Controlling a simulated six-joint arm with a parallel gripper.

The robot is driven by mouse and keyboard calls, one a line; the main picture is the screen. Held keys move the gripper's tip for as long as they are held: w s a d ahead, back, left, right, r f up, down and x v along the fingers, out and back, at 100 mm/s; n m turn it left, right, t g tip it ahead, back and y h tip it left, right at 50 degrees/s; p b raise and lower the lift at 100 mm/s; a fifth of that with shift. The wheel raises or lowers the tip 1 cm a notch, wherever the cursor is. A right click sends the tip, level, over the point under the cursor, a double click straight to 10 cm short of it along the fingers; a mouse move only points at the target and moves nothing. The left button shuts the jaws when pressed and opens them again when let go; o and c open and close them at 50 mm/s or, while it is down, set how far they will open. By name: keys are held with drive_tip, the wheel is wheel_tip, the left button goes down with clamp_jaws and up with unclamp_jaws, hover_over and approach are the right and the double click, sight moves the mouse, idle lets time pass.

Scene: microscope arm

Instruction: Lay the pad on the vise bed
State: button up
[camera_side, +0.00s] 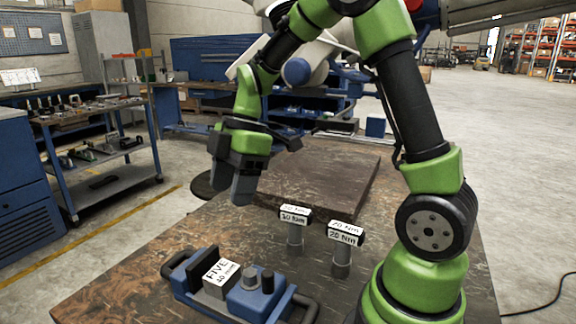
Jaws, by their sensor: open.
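The blue vise (250,302) lies at the front of the table, with black handles at its ends. A grey block with a white lettered top (219,279) sits in it, between a black upright plate and the blue body. I cannot tell for sure whether this block is the pad; no other clear pad shows. The block covers part of the vise bed. My gripper (232,190) points down above the table, behind the vise and apart from it. Its dark fingers are open, with nothing visible between them.
Two upright grey tools with labelled heads stand right of the vise: one marked 10 Nm (296,232), one marked 20 Nm (342,250). A raised brown slab (325,175) lies behind them. The tabletop (130,285) left of the vise is clear.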

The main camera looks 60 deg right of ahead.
drive_tip(key=s+a+r+m+t, duration=0.2)
drive_tip(key=s+r+m+t, duration=0.1)
drive_tip(key=s+m, duration=0.4)
drive_tip(key=s+a+r+m+t+h, duration=0.1)
drive_tip(key=s+a+r+m+t, duration=0.1)
drive_tip(key=s+r+m, duration=0.4)
drive_tip(key=s+m+t, duration=0.1)
drive_tip(key=s+m, duration=0.1)
drive_tip(key=m, duration=0.2)
drive_tip(key=shift+a+r+h, duration=0.2)
drive_tip(key=shift+h, duration=0.1)
